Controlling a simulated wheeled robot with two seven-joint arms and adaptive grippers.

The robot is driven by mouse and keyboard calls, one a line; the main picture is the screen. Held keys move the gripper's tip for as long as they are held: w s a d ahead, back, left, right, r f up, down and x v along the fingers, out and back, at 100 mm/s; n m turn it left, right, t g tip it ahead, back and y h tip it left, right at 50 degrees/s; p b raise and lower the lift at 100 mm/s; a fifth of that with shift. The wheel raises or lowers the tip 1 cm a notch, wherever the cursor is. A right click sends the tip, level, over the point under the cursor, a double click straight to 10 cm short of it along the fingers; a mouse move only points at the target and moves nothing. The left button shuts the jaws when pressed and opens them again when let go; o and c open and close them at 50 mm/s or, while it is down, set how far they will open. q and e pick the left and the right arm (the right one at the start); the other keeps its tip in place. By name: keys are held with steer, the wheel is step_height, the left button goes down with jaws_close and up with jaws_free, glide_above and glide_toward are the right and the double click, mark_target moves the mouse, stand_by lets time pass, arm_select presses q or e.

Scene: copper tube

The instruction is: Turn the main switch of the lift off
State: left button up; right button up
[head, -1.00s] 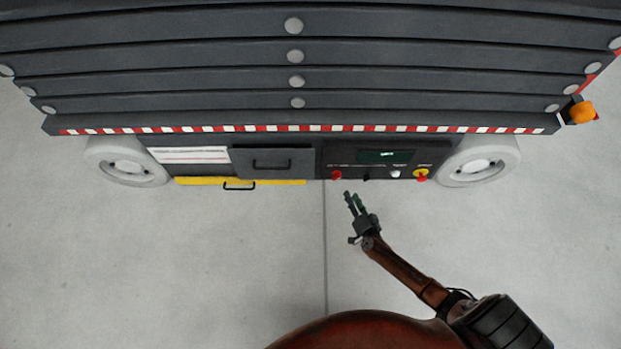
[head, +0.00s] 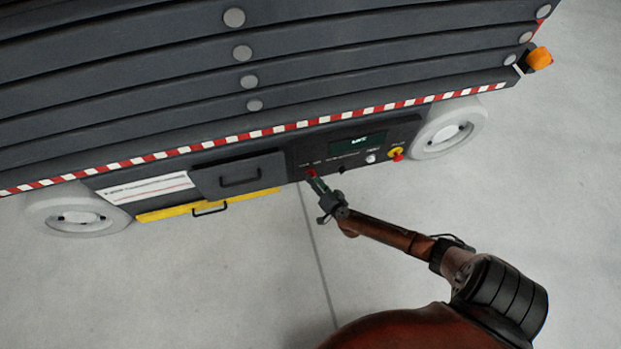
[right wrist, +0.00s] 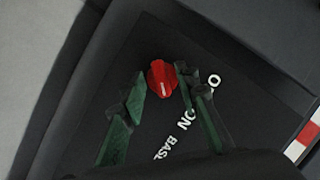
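The main switch, a red knob (head: 311,173), sits at the left end of the lift's dark control panel (head: 326,158). In the right wrist view the red knob (right wrist: 163,78) has a pale mark on its lower part, and white lettering including "ON" lies to its right and below. My right gripper (head: 317,183) is at the knob. In the right wrist view the green fingers of my right gripper (right wrist: 160,80) stand on either side of the knob, with a small gap on the left. The right finger is very close; contact is unclear. My left gripper is out of view.
Right of the knob are a small black control (head: 341,169), a white button (head: 371,159) and a red button on yellow (head: 396,153). A grey drawer with a handle (head: 240,177) and a yellow bar (head: 160,213) are to the left. The floor in front is clear.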

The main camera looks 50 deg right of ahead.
steer(key=shift+w, duration=0.25)
steer(key=shift+c, duration=0.3)
jaws_close()
